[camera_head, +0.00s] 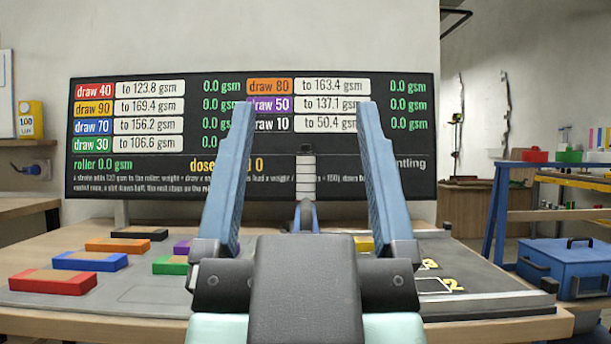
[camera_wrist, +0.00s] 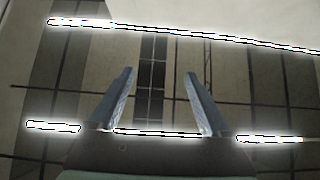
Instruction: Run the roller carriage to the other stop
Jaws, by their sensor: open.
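My gripper (camera_head: 305,106) points upward in front of the bench, its two blue fingers wide apart and nothing between them. In the wrist view my gripper (camera_wrist: 160,73) is also open, facing what looks like a ceiling with bright light strips. Behind the fingers stands a pale, banded upright piece (camera_head: 305,178) with a dark top and a blue part below it. I cannot tell whether it belongs to the roller carriage. The carriage and its stops are not clearly visible; my gripper and arm hide the middle of the bench.
Coloured blocks, among them a red one (camera_head: 53,281) and a blue one (camera_head: 90,261), lie on the bench's left half. A dark display board (camera_head: 150,165) stands behind. A blue box (camera_head: 570,266) is at the right. Open floor shows between bench and right-hand furniture.

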